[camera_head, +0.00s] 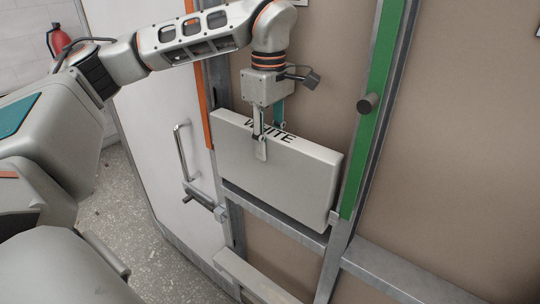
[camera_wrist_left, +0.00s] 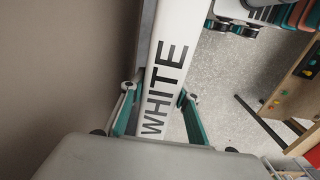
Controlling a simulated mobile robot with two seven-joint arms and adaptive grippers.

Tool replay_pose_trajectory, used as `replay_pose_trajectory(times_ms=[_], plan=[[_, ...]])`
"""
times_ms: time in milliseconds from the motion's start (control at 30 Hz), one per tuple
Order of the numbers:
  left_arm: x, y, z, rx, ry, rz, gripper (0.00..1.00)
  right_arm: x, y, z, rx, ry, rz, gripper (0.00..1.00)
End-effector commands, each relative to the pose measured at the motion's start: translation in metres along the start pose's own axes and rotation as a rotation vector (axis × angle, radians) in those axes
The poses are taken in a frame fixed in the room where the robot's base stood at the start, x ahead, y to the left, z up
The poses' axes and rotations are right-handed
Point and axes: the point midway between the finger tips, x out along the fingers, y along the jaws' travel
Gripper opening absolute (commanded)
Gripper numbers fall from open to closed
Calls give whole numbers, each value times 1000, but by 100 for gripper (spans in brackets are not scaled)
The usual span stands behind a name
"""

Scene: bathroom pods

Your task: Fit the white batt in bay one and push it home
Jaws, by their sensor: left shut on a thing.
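The white batt (camera_head: 275,170), a thick pale slab marked WHITE on its top edge, stands upright in the head view. It is in front of the framed opening between an orange-marked stud (camera_head: 207,105) and a green-marked stud (camera_head: 372,110). Its lower edge is close above a grey metal rail (camera_head: 280,222); I cannot tell whether they touch or how deep it sits. My left gripper (camera_head: 270,138) is shut across the batt's top edge, one finger on each face. The left wrist view shows the fingers (camera_wrist_left: 158,98) on both sides of the lettered batt (camera_wrist_left: 168,65). My right gripper is not in view.
A white door panel (camera_head: 160,140) with a metal handle (camera_head: 182,153) stands left of the opening. A dark round knob (camera_head: 368,103) sticks out from the green stud. A brown wall (camera_head: 460,160) lies behind. The wrist view shows speckled floor and a wooden bench (camera_wrist_left: 292,95).

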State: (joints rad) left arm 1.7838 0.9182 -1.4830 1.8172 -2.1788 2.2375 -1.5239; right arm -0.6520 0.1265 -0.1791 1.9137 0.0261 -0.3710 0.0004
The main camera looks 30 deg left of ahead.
Motion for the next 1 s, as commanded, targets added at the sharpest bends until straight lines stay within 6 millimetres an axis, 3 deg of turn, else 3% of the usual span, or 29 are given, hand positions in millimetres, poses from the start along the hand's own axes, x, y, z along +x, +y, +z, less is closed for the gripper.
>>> replay_pose_trajectory(times_ms=[333,833,867,900,1000], plan=[[38,0,0,1,-1,-1,5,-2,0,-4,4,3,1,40],[45,4,0,0,0,3,5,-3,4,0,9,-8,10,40],[45,4,0,0,0,2,39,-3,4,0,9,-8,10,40],[45,4,0,0,0,2,48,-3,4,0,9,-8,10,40],[45,4,0,0,0,2,48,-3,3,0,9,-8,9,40]])
